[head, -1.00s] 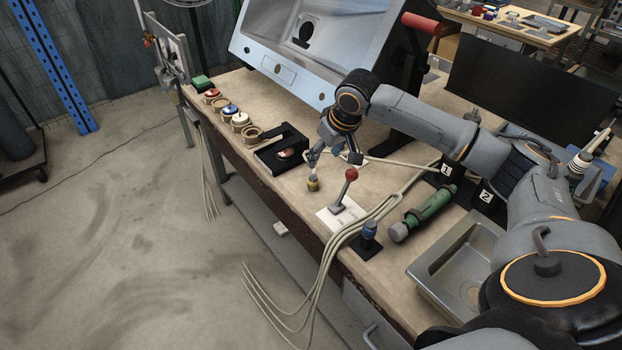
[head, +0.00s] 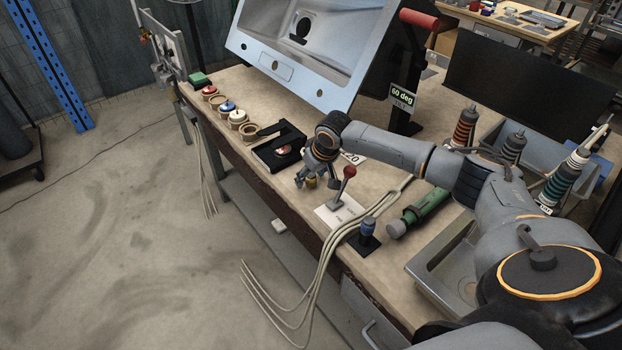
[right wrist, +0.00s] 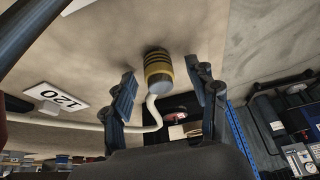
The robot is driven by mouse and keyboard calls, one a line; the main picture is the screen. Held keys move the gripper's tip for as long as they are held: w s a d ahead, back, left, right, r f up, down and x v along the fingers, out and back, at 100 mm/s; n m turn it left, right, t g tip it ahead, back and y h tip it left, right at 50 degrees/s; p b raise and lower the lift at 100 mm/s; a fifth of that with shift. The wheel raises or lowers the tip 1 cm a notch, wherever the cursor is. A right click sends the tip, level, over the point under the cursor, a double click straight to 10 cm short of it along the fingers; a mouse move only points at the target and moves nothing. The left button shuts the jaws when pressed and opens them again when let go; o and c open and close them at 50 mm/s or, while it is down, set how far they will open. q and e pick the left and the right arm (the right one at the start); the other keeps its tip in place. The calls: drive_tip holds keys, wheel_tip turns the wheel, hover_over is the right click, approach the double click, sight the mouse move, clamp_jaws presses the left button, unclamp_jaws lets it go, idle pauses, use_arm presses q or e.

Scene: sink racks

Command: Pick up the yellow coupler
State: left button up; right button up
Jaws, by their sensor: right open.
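The yellow coupler (head: 311,183) stands on the workbench near its front edge, partly hidden by my right gripper in the head view. In the right wrist view the coupler (right wrist: 158,70) is a yellow-and-dark banded cylinder with a grey end. It sits between the two spread fingers of my right gripper (right wrist: 161,72), with a visible gap on each side. In the head view my right gripper (head: 316,184) is low over the bench at the coupler, pointing down and open. My left gripper is not in view.
A red-knobbed lever (head: 348,172) stands close right of the gripper. A black tray (head: 272,158) lies to the left. A blue-topped fitting (head: 368,229), a green cylinder (head: 426,210) and pale hoses (head: 322,272) lie to the right. A tilted steel sink (head: 270,68) stands behind.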

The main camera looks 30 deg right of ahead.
drive_tip(key=shift+c, duration=0.5)
drive_tip(key=c, duration=1.1)
drive_tip(key=shift+r, duration=0.45)
wheel_tip(320, 180, up, 2)
drive_tip(key=shift+r, duration=0.2)
drive_tip(key=s+a+r, duration=0.6)
drive_tip(key=s, duration=0.1)
drive_tip(key=s+a+r, duration=0.3)
drive_tip(key=shift+s+a+r, duration=0.15)
drive_tip(key=shift+s+r, duration=0.15)
drive_tip(key=shift+r, duration=0.1)
